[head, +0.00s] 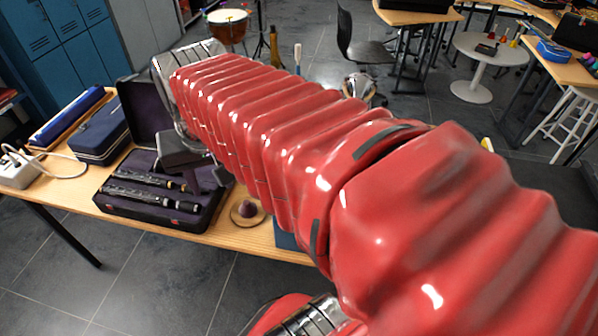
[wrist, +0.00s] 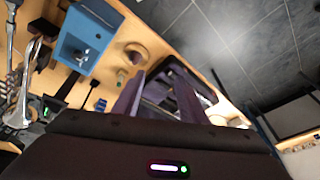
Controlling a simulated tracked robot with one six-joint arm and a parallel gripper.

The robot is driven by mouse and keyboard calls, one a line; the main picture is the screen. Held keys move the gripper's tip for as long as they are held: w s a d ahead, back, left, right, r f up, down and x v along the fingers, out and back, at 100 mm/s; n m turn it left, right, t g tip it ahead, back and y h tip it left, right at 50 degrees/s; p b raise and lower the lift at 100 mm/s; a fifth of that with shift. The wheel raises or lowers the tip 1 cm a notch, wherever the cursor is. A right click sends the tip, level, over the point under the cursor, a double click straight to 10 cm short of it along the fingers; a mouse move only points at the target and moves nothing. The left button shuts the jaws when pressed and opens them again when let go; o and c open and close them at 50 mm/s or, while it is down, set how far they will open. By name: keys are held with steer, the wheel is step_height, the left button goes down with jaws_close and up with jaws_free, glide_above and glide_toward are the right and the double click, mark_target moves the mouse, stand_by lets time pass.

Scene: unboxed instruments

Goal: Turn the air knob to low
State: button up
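I cannot make out an air knob or its markings in either view. A white box (head: 18,168) with a cable and small fittings on top stands at the left end of the wooden table in the head view; its details are too small to tell. My gripper (wrist: 157,98) shows two dark purplish fingers, spread apart with nothing seen between them. In the head view my gripper (head: 200,168) is partly hidden by my red arm and is over the open instrument case (head: 150,222), to the right of the white box.
The case holds dark clarinet-like pieces (head: 150,190). Left of it are closed blue cases (head: 100,138). A round wooden disc with a purple top (head: 247,212) sits to its right. A blue tray (wrist: 85,40) shows in the wrist view. My arm covers much of the head view.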

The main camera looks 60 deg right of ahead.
steer(key=s+d+m+g, duration=0.1)
steer(key=d+m, duration=0.4)
steer(key=d, duration=0.5)
steer(key=s+d+m+g+y, duration=0.1)
steer(key=s+d+m, duration=0.3)
steer(key=d, duration=0.7)
steer(key=shift+s+m+g, duration=0.15)
steer(key=shift+m+g, duration=0.55)
steer(key=shift+m, duration=0.4)
step_height(320, 180, down, 14)
steer(key=shift+r, duration=0.15)
steer(key=shift+c, duration=0.7)
jaws_close()
